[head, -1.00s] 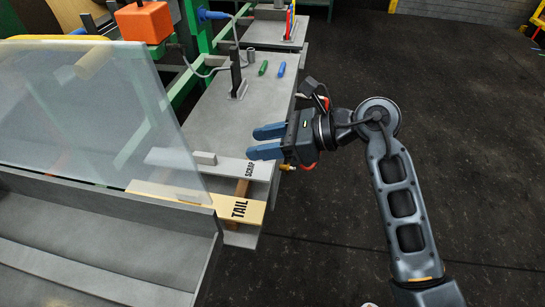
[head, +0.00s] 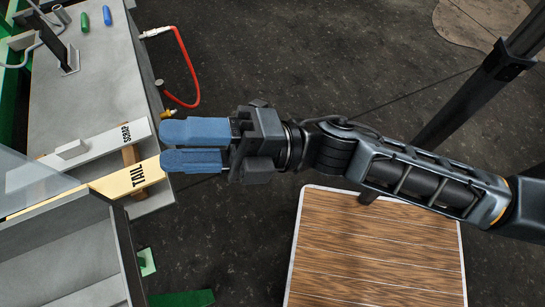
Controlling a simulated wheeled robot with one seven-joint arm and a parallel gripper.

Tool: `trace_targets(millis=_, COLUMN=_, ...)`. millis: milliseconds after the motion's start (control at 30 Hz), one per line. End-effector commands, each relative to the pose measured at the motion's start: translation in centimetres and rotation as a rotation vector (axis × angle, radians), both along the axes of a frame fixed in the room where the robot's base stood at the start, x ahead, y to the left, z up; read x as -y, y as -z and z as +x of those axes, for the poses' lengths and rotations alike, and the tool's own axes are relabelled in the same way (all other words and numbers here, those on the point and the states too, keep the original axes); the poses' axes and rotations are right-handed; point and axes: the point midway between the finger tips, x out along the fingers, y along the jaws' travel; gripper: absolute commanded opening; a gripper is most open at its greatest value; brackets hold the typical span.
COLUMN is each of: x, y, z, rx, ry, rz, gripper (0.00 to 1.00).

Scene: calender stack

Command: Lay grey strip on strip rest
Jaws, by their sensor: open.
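My gripper (head: 165,146) points left with its two blue fingers apart and nothing between them. Its tips are just right of the ends of two boards at the bench. The other is a yellow board marked TAIL (head: 122,181), nearer to me. I cannot tell for certain which piece is the grey strip or which is the strip rest. A clear panel (head: 30,185) covers the boards' left parts.
A grey bench (head: 95,85) carries a black upright (head: 66,50) and green (head: 84,22) and blue (head: 107,15) pieces. A red hose (head: 190,75) hangs off its right side. A wood-topped surface (head: 375,250) stands below my arm. Dark floor lies between.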

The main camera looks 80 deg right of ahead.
Motion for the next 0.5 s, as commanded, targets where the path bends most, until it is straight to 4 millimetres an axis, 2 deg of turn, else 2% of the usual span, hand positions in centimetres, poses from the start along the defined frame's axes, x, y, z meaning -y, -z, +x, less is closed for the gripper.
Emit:
trace_targets(millis=33, x=0.4, y=0.3, z=-1.5, rx=-0.081, ry=0.01, rz=0.142, gripper=0.45)
trace_targets(millis=133, x=1.7, y=1.3, z=-4.0, rx=-0.247, ry=0.045, rz=0.445, gripper=0.45)
trace_targets(millis=300, x=3.3, y=4.2, z=-8.4, rx=-0.534, ry=0.13, rz=0.92, gripper=0.45)
trace_targets(millis=400, x=3.6, y=5.9, z=-10.8, rx=-0.669, ry=0.182, rz=1.131, gripper=0.45)
trace_targets(millis=500, x=3.6, y=7.0, z=-12.4, rx=-0.756, ry=0.221, rz=1.272, gripper=0.45)
